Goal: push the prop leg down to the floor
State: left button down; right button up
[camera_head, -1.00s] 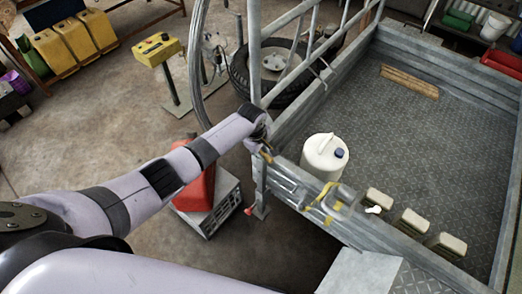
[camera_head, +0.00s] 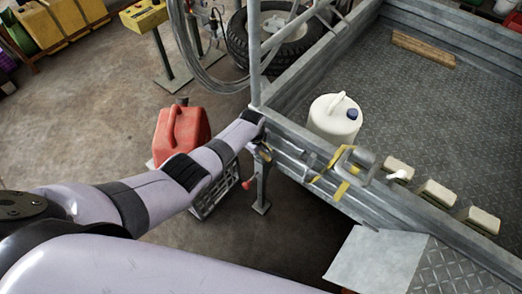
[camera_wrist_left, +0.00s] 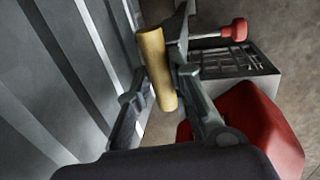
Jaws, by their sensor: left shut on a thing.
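The prop leg (camera_head: 261,185) is a grey upright post at the trailer's near left corner, with a flat foot plate (camera_head: 261,207) at its lower end. I cannot tell whether the plate touches the floor. A tan handle (camera_wrist_left: 156,70) sits on the leg; it shows small in the head view (camera_head: 265,153). My left gripper (camera_wrist_left: 160,92) is shut on this handle, one finger on each side. In the head view the gripper (camera_head: 262,142) is partly hidden by my wrist. A red knob (camera_head: 246,184) sticks out left of the leg. My right gripper is out of view.
The grey trailer (camera_head: 300,150) stands right of the leg, with a white canister (camera_head: 333,118) in its bed. A red fuel can (camera_head: 181,135) on a grey crate (camera_head: 213,200) stands close to the left. Open floor (camera_head: 95,110) lies further left.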

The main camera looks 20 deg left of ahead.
pick_arm(q)
jog(key=shift+s+f, duration=0.2)
jog(key=shift+f, duration=0.15)
jog(key=c, duration=1.9)
grip_release()
jog(key=o, duration=0.5)
jog(key=shift+w, duration=0.2)
jog(key=shift+c, duration=0.2)
jog(key=shift+r, duration=0.1)
notch_tip(320, 180, up, 12)
jog(key=s, duration=0.2)
jog(key=shift+s+a+f, duration=0.15)
jog(key=shift+a+f, duration=0.05)
jog(key=shift+a, duration=0.2)
